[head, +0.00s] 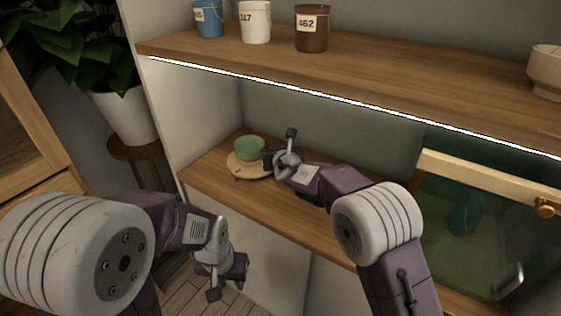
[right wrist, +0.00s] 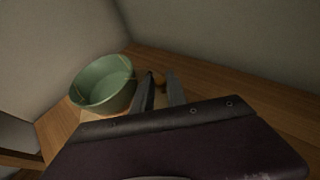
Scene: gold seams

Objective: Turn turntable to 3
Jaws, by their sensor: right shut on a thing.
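The turntable (head: 238,170) is a round, pale wooden disc on the lower shelf board, with a green bowl (head: 249,147) on it. In the right wrist view the bowl (right wrist: 104,84) has thin gold seams. My right gripper (head: 268,160) is at the right side of the turntable, close to the bowl. In the right wrist view its two fingers (right wrist: 160,92) are on either side of a small orange-brown knob (right wrist: 158,78) and shut on it. My left gripper (head: 238,270) hangs low in front of the shelf, away from the turntable; its fingers are too unclear to read. I cannot read any number on the turntable.
The upper shelf (head: 350,68) holds a blue pot (head: 208,19), a white pot (head: 255,22), a brown pot (head: 312,28) and a pale bowl (head: 547,72). A glass-fronted cabinet (head: 480,215) stands at the right. A potted plant (head: 125,115) is at the left.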

